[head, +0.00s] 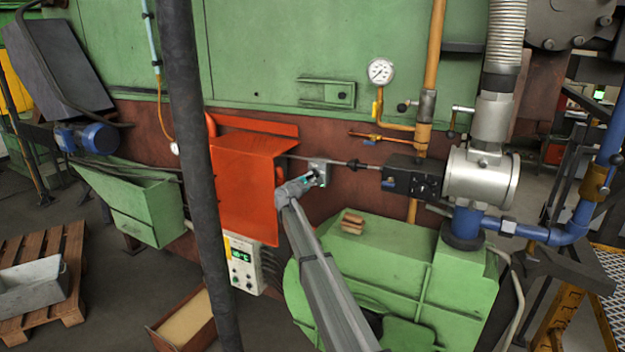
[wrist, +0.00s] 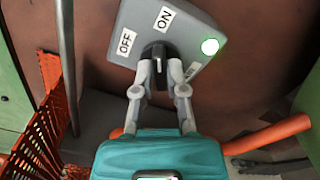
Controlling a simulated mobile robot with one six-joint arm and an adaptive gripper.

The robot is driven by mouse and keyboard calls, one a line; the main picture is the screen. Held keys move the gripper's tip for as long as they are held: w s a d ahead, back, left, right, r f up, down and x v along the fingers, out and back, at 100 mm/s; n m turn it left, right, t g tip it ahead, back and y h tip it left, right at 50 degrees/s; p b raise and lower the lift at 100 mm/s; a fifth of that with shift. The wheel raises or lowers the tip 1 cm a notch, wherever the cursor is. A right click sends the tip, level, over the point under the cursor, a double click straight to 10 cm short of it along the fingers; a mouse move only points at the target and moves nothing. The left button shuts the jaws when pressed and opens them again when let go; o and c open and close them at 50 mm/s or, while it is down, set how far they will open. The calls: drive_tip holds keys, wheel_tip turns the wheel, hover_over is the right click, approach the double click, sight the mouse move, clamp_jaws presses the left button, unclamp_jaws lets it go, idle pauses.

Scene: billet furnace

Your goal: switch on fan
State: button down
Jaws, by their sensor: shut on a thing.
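The grey switch box (wrist: 190,32) carries an OFF label (wrist: 126,42), an ON label (wrist: 164,17) and a bright green lamp (wrist: 210,46). Its black knob (wrist: 157,50) sits between my fingertips. My gripper (wrist: 160,74) is shut on the knob, and the fingers hide part of it. I cannot tell for sure which label the knob points to. In the head view the switch box (head: 320,170) is small, on the brown wall right of the orange cover, with my gripper (head: 314,178) at it. The green housing (head: 400,265), perhaps the fan, stands below and to the right.
The orange cover (head: 245,180) is close left of my gripper. A dark vertical pole (head: 190,150) stands nearer the camera. A control panel (head: 244,262) is below the cover. A valve and silver pipe body (head: 482,177) are to the right. A wrist-view orange pipe (wrist: 268,134) runs lower right.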

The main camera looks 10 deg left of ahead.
drive_tip(key=shift+s+d+f, duration=0.1)
drive_tip(key=shift+s+d, duration=0.05)
drive_tip(key=shift+d, duration=0.05)
drive_tip(key=c, duration=0.7)
unclamp_jaws()
drive_tip(key=shift+c, duration=0.2)
drive_tip(key=shift+o, duration=0.3)
drive_tip(key=shift+a, duration=0.1)
drive_tip(key=shift+a, duration=0.1)
drive_tip(key=v, duration=1.2)
